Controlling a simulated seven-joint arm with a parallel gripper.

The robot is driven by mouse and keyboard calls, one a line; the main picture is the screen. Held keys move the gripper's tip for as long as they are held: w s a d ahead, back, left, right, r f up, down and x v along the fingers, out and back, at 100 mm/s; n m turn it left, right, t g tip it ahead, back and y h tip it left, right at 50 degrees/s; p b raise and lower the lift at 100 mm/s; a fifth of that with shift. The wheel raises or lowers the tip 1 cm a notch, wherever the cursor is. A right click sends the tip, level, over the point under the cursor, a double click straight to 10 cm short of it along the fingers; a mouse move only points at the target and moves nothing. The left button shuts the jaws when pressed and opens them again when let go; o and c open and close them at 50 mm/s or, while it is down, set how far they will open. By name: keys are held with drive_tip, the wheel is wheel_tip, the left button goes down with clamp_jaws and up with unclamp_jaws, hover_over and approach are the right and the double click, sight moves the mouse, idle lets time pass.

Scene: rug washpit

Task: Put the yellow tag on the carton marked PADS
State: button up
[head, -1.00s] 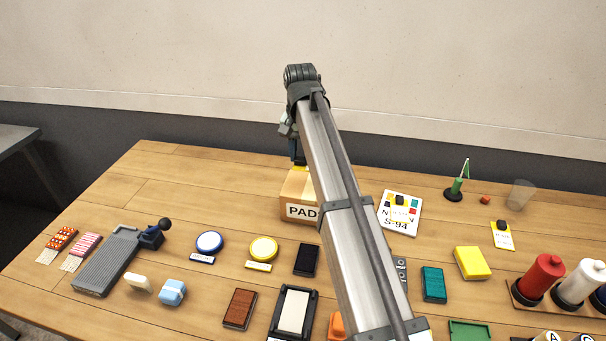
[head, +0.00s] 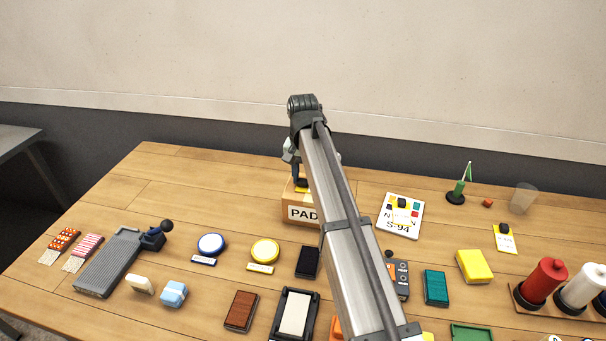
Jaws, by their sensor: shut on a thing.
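The carton marked PADS (head: 302,214) stands at the back middle of the table, its right part hidden behind my arm. My gripper (head: 300,184) is over the carton's top and is shut on the yellow tag (head: 301,190). Only a small strip of the tag shows below the dark fingers. The tag is at or just above the carton's top; I cannot tell whether they touch.
A white sheet (head: 412,226) with a yellow, black-topped piece lies right of the carton. Another yellow tag with a black top (head: 505,241) lies further right. A small green flag (head: 459,189) and a clear cup (head: 523,198) stand behind.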

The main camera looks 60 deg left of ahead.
drive_tip(key=o, duration=1)
wheel_tip(320, 180, up, 12)
drive_tip(key=shift+r, duration=0.15)
